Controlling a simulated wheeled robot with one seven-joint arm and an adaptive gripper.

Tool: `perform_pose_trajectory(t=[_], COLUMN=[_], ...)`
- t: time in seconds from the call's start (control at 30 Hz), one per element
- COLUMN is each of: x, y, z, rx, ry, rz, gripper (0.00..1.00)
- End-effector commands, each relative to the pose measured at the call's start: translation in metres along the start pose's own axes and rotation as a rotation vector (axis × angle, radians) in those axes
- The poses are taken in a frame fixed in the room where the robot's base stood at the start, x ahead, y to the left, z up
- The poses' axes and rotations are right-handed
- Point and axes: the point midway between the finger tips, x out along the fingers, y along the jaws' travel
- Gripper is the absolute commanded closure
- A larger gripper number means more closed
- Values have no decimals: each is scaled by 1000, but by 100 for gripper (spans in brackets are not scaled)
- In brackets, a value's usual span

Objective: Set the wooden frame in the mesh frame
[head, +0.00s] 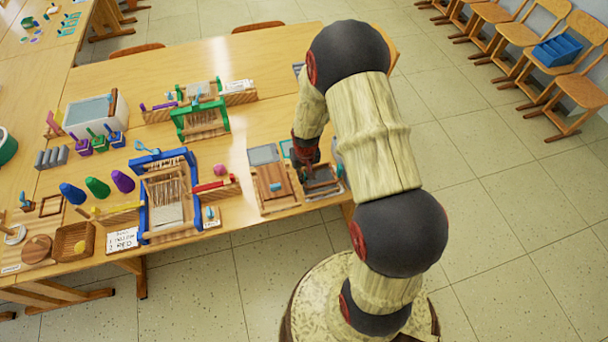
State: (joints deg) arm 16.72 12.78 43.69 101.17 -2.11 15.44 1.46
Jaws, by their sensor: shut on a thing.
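My arm hides the right side of this spot.
Left of the gripper lies a wooden board (274,188) with a grey panel (263,155) behind it. Further left stand a blue loom (143,208), a green loom (179,124) and yarn cones (97,187). Bare table (262,110) lies behind. Chairs (580,90) line the right wall.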

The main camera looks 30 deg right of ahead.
Motion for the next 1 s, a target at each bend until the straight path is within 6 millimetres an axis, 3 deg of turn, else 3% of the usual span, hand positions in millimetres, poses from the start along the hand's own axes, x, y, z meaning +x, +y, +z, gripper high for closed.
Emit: perform_pose_trajectory(t=[1.0], x=[16], y=[0], z=[2], rx=[0], ry=[0], rz=[0], gripper=[100])
